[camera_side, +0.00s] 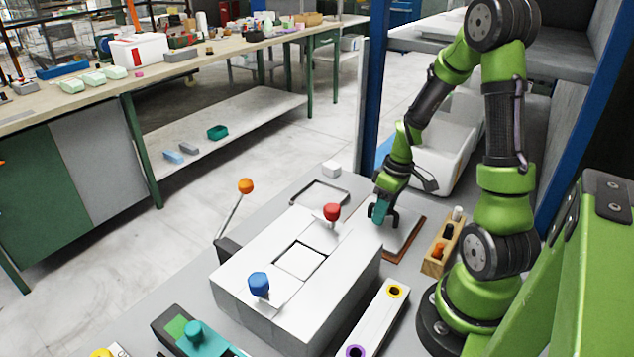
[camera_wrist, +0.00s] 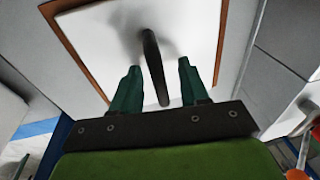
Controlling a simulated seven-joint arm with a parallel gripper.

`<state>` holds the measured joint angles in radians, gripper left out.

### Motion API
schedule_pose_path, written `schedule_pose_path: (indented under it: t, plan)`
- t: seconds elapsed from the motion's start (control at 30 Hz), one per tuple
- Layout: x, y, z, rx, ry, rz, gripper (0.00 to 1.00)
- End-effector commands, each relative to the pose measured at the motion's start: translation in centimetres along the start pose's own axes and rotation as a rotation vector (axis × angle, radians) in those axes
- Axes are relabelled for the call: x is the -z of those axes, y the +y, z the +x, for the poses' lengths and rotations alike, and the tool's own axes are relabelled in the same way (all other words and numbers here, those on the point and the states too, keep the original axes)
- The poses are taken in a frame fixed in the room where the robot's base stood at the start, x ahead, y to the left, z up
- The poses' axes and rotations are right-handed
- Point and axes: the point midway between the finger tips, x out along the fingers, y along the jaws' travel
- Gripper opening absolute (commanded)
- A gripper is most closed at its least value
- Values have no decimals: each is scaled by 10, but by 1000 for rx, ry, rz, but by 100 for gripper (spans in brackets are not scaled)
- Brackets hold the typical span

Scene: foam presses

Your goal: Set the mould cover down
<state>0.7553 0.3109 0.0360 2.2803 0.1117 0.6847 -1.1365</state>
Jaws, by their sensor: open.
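The mould cover (camera_side: 401,238) is a white plate with a dark upright handle. It lies flat on a brown-edged board or mat (camera_side: 412,246) to the right of the white press. In the wrist view the white plate (camera_wrist: 95,35) fills the upper middle, with the brown border (camera_wrist: 70,50) around it. The dark handle (camera_wrist: 153,62) stands between the two green fingers. My gripper (camera_side: 384,217) is low over the plate, and its fingers (camera_wrist: 158,68) are open. Gaps show on both sides of the handle. In the side view the gripper hides most of the handle.
The white press block (camera_side: 240,265) has a square opening (camera_side: 300,261), a red knob (camera_side: 332,212) and a blue knob (camera_side: 258,284). A wooden holder (camera_side: 436,262) is close right of the mat. An empty frame (camera_side: 319,193) lies behind.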

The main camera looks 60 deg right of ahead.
Motion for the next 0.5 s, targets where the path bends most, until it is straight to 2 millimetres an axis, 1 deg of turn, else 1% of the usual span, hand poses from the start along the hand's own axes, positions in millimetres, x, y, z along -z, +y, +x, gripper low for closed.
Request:
schedule_pose_path:
  t: [0.07,0.17,0.27,0.5]
  plan:
    - [1,0,-3,-1,1,0,45]
    - [1,0,-14,-4,3,-2,45]
    - [2,0,-32,-6,6,-1,45]
    - [2,0,-85,-5,6,-1,45]
